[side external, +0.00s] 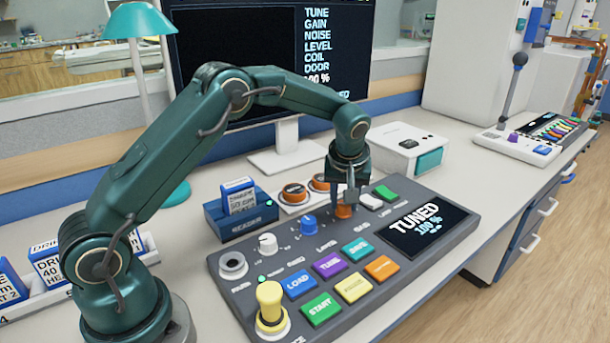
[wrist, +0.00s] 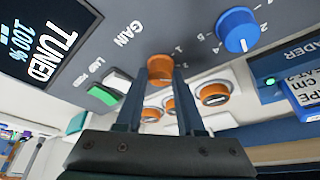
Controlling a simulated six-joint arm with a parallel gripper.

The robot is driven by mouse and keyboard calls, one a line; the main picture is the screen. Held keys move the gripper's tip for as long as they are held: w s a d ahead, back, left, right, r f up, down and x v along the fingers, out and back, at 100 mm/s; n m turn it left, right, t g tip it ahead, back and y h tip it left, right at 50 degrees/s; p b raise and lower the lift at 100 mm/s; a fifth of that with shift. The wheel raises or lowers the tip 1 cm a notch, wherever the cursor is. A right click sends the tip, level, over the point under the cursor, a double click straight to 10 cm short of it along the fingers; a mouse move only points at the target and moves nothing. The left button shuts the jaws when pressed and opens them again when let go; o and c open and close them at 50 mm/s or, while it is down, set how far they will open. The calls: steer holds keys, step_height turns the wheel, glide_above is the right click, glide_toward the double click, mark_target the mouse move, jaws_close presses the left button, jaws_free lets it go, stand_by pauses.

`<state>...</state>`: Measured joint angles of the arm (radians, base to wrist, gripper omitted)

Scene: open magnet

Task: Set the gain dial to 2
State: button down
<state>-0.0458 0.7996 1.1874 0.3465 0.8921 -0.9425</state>
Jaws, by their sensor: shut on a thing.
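The gain dial (side external: 343,212) is an orange knob on the grey console, beside the blue dial. In the wrist view the orange gain dial (wrist: 160,66) shows near the word GAIN. My gripper (side external: 344,203) points down over it, with its two fingers closed on the knob's sides; the fingers also show in the wrist view (wrist: 163,76). The fingers partly cover the knob. Its pointer is hidden, so I cannot tell which number it is set to. Small scale numbers are printed on the panel between the orange and blue dials.
The blue dial (side external: 308,224) stands close to the left, with a white switch (side external: 370,201) and green switch (side external: 385,193) on the right. The console screen (side external: 414,226) reads TUNED 100 %.

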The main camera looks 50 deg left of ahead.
mark_target(344, 221)
steer(key=shift+n, duration=0.4)
steer(key=c, duration=0.5)
jaws_free()
steer(key=shift+v, duration=2.6)
